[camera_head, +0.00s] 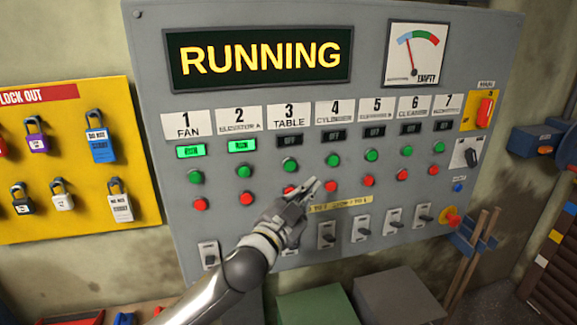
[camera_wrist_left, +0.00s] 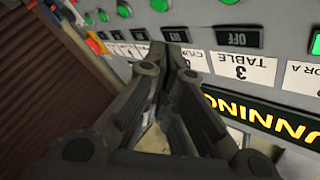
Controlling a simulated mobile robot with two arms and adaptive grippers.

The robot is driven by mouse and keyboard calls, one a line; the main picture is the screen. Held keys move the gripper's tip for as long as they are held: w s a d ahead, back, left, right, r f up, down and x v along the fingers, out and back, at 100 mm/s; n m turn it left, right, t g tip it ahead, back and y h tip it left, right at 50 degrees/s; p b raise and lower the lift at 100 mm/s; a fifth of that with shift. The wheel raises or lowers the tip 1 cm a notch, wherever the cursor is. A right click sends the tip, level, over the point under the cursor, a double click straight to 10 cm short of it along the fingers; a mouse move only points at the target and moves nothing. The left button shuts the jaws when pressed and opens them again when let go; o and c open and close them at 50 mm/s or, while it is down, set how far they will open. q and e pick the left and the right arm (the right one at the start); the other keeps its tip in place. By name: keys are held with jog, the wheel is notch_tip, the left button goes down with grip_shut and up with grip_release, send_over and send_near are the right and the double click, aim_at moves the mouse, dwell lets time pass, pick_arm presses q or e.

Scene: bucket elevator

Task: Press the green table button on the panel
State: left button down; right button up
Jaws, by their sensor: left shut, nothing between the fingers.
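The green table button (camera_head: 290,166) sits on the grey panel (camera_head: 400,255) under the "3 TABLE" label (camera_head: 289,115) and a dark OFF display (camera_head: 289,139). In the left wrist view, upside down, the green table button (camera_wrist_left: 229,1) is cut by the top edge, above its OFF display (camera_wrist_left: 237,39). The red table button (camera_head: 289,191) is below it in the head view. My left gripper (camera_head: 306,186) is shut and empty, in front of the panel between the red buttons of columns 3 and 4. Its fingertips (camera_wrist_left: 167,50) show in the wrist view. Contact cannot be told.
Fan (camera_head: 190,151) and column 2 (camera_head: 242,145) displays read RUN; the rest read OFF. A large sign (camera_head: 260,57) reads RUNNING. Neighbouring green (camera_head: 333,160) and red (camera_head: 331,186) buttons of column 4 are close by. Switches (camera_head: 327,236) line the bottom. A yellow lockout board (camera_head: 85,215) hangs left.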

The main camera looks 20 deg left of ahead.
aim_at(293, 168)
pick_arm(q)
jog(key=shift+a, duration=0.2)
jog(key=shift+w+a+b, duration=0.1)
jog(key=shift+w+a, duration=0.7)
jog(key=shift+w, duration=0.4)
jog(key=shift+w+a+b, duration=0.15)
jog(key=shift+w+a, duration=0.65)
jog(key=shift+w, duration=0.45)
jog(key=shift+w+a+b, duration=0.1)
jog(key=shift+w+a, duration=0.7)
jog(key=shift+w, duration=0.4)
jog(key=shift+w+a, duration=0.2)
jog(key=shift+w, duration=0.15)
jog(key=shift+w+a, duration=0.35)
jog(key=shift+w, duration=0.05)
jog(key=shift+d, duration=0.1)
jog(key=shift+s+d, duration=0.4)
jog(key=shift+s, duration=0.35)
